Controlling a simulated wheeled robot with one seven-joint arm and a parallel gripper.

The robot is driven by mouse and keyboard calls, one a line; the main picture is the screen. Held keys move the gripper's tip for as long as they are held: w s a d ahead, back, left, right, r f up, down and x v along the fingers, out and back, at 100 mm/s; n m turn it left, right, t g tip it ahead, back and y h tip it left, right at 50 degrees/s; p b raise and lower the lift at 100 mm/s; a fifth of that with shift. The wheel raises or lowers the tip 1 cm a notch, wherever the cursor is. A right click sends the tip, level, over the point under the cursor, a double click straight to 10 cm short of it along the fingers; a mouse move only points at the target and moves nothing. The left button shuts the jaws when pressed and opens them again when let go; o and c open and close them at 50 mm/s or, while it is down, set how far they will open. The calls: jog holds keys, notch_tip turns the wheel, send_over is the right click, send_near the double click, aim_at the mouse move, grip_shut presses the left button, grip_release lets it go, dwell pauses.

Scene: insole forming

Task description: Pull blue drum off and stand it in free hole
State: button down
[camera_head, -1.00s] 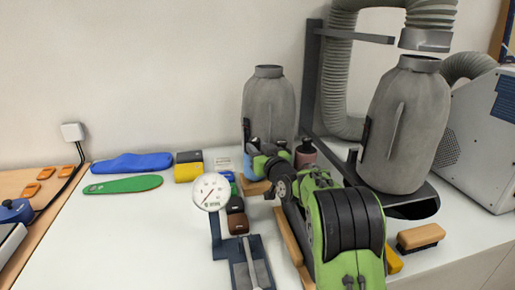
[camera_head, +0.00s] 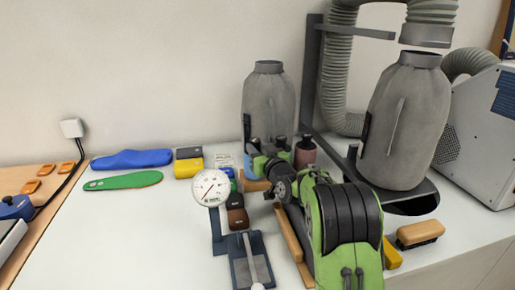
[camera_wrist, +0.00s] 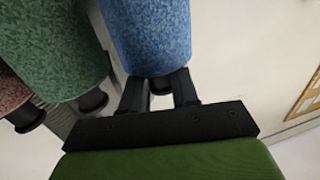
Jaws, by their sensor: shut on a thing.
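The blue drum (camera_wrist: 150,35) fills the top middle of the wrist view, speckled blue with a dark end. My gripper (camera_wrist: 159,88) is shut on the dark narrow end of this drum. A green drum (camera_wrist: 55,45) and a reddish drum (camera_wrist: 8,95) are beside it at the left, with dark ends too. In the head view my gripper (camera_head: 262,165) is beyond the green and black arm, and a sliver of blue (camera_head: 248,163) shows by it. The reddish drum (camera_head: 305,153) stands just to its right. The free hole cannot be made out.
A round dial gauge (camera_head: 211,187) stands left of my arm. Two grey bottle-shaped vessels (camera_head: 269,105) (camera_head: 405,120) rise behind and to the right. Blue and green insoles (camera_head: 122,181) lie at left. A brush (camera_head: 420,234) lies at right. The table front left is clear.

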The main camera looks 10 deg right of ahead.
jog(key=c, duration=0.8)
grip_release()
jog(key=shift+o, duration=0.3)
jog(key=shift+o, duration=1.1)
jog(key=shift+r, duration=0.1)
jog(key=shift+s+r+p, duration=0.2)
jog(key=shift+r+p, duration=0.4)
jog(key=shift+r, duration=0.9)
jog(key=shift+s+r+p, duration=0.2)
jog(key=shift+r+p, duration=0.4)
jog(key=shift+r, duration=0.85)
